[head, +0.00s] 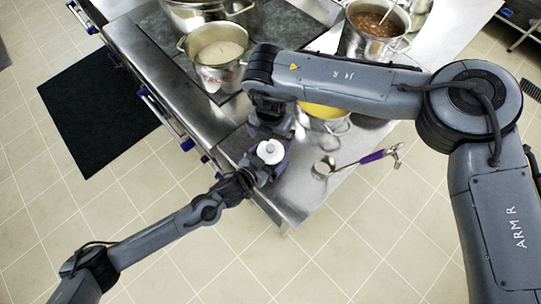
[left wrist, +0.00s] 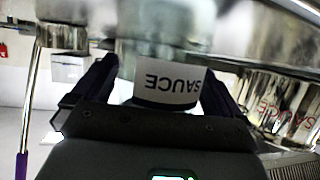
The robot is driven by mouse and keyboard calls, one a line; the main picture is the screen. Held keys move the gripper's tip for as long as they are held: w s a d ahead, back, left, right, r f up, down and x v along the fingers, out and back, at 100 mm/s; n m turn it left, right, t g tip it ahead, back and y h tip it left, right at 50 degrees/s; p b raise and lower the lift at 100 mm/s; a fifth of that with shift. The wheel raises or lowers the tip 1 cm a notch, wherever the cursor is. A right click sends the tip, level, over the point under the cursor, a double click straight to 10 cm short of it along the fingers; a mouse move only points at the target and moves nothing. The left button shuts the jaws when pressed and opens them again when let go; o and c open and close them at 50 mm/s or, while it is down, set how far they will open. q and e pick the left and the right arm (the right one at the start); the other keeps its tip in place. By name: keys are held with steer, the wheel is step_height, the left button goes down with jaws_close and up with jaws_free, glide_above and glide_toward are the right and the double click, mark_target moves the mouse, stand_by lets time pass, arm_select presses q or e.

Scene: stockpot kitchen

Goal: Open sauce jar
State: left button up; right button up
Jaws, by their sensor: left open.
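The sauce jar shows in the head view as a white lid with a knob (head: 270,152), near the counter's front corner. In the left wrist view the jar (left wrist: 170,85) has a white label reading SAUCE, upside down in the picture. My left gripper (head: 262,166) reaches in from the lower left with its fingers open on either side of the jar; they also show in the left wrist view (left wrist: 155,88). My right gripper (head: 271,123) hangs just behind the lid, pointing down. Its fingertips are hidden, and I cannot tell whether it touches the lid.
A pot of yellow soup (head: 328,112) stands right of the jar, partly behind my right arm. A ladle with a purple handle (head: 372,157) lies by the counter's right edge. A pot of pale soup (head: 218,68) and a brown stew pot (head: 376,35) stand farther back.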

mark_target(270, 147)
arm_select(q)
steer(key=c, duration=1.2)
arm_select(e)
steer(key=shift+r+n, duration=1.6)
steer(key=shift+r, duration=0.55)
step_height(270, 147, down, 12)
steer(key=shift+r, duration=0.2)
steer(key=c, duration=0.9)
steer(key=shift+r, duration=0.3)
steer(key=shift+r, duration=0.8)
